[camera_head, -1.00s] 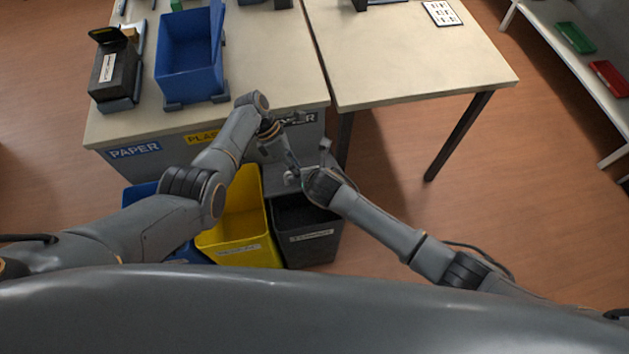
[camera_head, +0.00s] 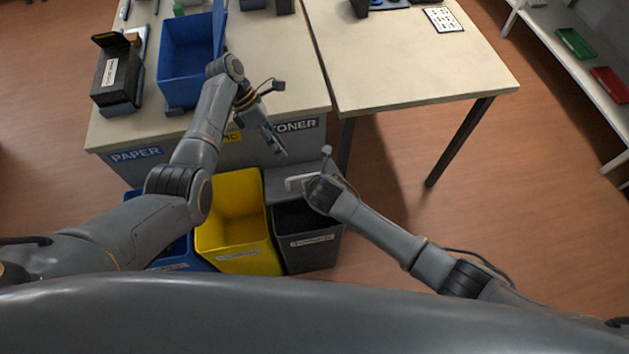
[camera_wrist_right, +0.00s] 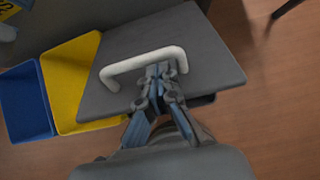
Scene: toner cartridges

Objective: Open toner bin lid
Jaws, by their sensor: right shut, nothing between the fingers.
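The toner bin (camera_head: 310,245) is the dark grey bin on the right of the row, under the TONER label (camera_head: 296,125). Its grey lid (camera_head: 275,178) looks tilted up at the back, with the dark inside of the bin showing in front of it. In the right wrist view the lid (camera_wrist_right: 215,65) carries a white handle (camera_wrist_right: 118,69). My right gripper (camera_wrist_right: 158,70) is shut at the handle's right part, with its fingertips by the bar and nothing between them. My left gripper (camera_head: 277,143) hangs apart, above and behind the lid. Its finger gap is unclear.
A yellow bin (camera_head: 237,225) and a blue bin (camera_head: 180,255) stand left of the toner bin. The tables (camera_head: 420,60) stand behind, with a blue crate (camera_head: 190,65) and a black box (camera_head: 115,75) on the left one. Floor on the right is clear.

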